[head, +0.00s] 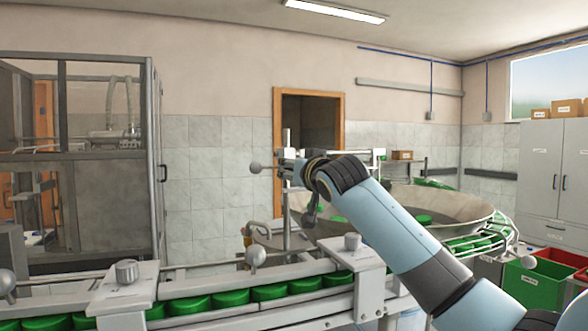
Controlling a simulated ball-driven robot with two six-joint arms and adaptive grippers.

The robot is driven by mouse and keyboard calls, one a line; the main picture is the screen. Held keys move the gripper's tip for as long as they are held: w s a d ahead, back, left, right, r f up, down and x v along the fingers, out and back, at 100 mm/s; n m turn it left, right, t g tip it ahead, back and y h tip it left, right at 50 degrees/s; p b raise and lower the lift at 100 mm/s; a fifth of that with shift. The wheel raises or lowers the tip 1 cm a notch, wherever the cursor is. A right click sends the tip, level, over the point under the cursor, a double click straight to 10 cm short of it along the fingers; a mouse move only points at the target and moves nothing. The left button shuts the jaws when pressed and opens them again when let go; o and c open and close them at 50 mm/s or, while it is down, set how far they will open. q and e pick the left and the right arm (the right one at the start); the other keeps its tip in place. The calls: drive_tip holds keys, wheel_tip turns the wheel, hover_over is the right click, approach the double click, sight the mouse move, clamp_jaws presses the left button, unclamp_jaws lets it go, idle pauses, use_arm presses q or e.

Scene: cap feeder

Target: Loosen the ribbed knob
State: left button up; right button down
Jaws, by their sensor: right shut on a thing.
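My right arm reaches in from the lower right. Its right gripper (302,181) is at the upright metal post (287,222) above the conveyor. The gripper is shut on a part at the post's clamp, which I take to be the ribbed knob. The wrist hides nearly all of that part, so its ribs and turn cannot be seen. My left gripper is not in view.
Green caps (233,298) fill the conveyor below. Silver knobs stand on its brackets, one at left (126,271) and one near my forearm (352,241). A large feeder bowl (458,207) lies behind my arm. A framed machine cabinet (158,170) stands left; a green bin (533,287) stands right.

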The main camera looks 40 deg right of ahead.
drive_tip(key=n, duration=1.1)
drive_tip(key=shift+r+n, duration=0.15)
drive_tip(key=shift+n, duration=0.15)
idle(0.4)
drive_tip(key=c, duration=0.9)
unclamp_jaws()
drive_tip(key=shift+c, duration=0.2)
drive_tip(key=v, duration=1.2)
